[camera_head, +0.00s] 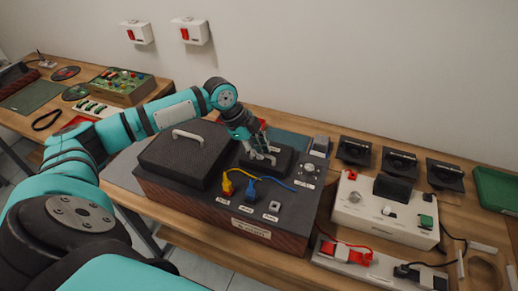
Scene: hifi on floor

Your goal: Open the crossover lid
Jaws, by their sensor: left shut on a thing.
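The wide dark unit (208,204) with reddish-brown sides stands on the wooden bench. A small black lid (284,165) lies on its top, right of centre, and looks down flat. My left gripper (263,155) reaches over the unit from behind and is shut at this lid, apparently on its handle. The fingers cover the handle, so the exact grasp is hard to see. A larger black lid (170,157) with a pale handle (187,136) sits shut at the unit's left. My right gripper is out of view.
Yellow (228,180) and blue (251,186) plugs with cables stand in front of the small lid. A white device (385,213) and several black square parts stand at right. A white wall closes off the back.

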